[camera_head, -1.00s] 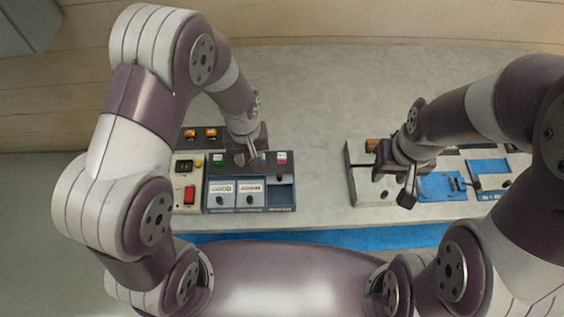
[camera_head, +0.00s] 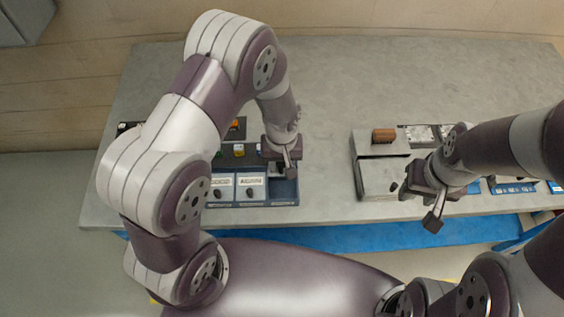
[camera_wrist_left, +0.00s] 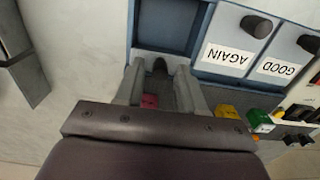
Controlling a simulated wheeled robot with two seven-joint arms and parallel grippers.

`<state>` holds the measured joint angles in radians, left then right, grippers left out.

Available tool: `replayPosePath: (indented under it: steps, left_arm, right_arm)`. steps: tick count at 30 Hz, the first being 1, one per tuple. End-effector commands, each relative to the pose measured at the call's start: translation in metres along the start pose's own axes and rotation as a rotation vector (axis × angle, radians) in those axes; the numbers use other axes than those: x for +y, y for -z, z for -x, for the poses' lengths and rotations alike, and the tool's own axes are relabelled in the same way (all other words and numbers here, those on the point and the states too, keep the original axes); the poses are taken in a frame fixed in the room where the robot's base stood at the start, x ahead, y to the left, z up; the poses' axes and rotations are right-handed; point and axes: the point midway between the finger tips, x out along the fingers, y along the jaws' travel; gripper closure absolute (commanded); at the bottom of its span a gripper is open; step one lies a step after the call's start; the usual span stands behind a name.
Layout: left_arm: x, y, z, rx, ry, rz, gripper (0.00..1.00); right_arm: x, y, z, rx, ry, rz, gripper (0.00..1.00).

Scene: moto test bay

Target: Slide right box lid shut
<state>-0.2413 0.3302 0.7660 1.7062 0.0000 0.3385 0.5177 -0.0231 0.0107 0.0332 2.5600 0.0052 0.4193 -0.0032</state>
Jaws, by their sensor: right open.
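The blue box (camera_head: 262,203) stands near the table's front edge. Two white labels read GOOD and AGAIN in the left wrist view, where this box (camera_wrist_left: 213,70) appears upside down. The box's right compartment (camera_wrist_left: 170,25) is uncovered and looks empty. The dark knob (camera_wrist_left: 160,65) of its lid stands at the far end, near a pink button (camera_wrist_left: 150,101). My left gripper (camera_head: 288,168) is over that far end. In the wrist view its open fingers (camera_wrist_left: 160,88) straddle the knob, with gaps on both sides. My right gripper (camera_head: 418,205) is open and empty at the right.
A grey metal box (camera_head: 382,178) with a brown block (camera_head: 384,135) on it stands right of centre. Blue trays with small parts (camera_head: 512,187) lie further right, partly behind my right arm. The table (camera_head: 325,130) is bare between the two boxes.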

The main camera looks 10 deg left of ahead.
Motion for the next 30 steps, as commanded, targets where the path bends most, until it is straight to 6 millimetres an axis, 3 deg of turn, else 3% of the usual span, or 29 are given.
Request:
replayPosePath:
  steps: [1,3,4,10,30]
  left_arm:
    - [0.000,0.000,0.000,0.000,0.000,0.000,0.75]
    - [0.000,0.000,0.000,0.000,0.000,0.000,0.97]
    - [0.000,0.000,0.000,0.000,0.000,0.000,0.98]
    - [0.000,-0.004,0.001,-0.002,0.001,-0.001,0.98]
    - [0.000,-0.065,0.001,-0.001,0.001,-0.002,0.98]
  right_arm:
    - [0.000,0.000,0.000,0.000,0.000,0.000,0.57]
    - [0.000,0.000,0.000,0.000,0.000,0.000,0.57]
    - [0.000,0.000,0.000,0.000,0.000,0.000,0.57]
    - [0.000,0.000,0.002,0.000,0.000,0.000,0.57]
    - [0.000,0.002,0.020,0.000,0.000,0.000,0.57]
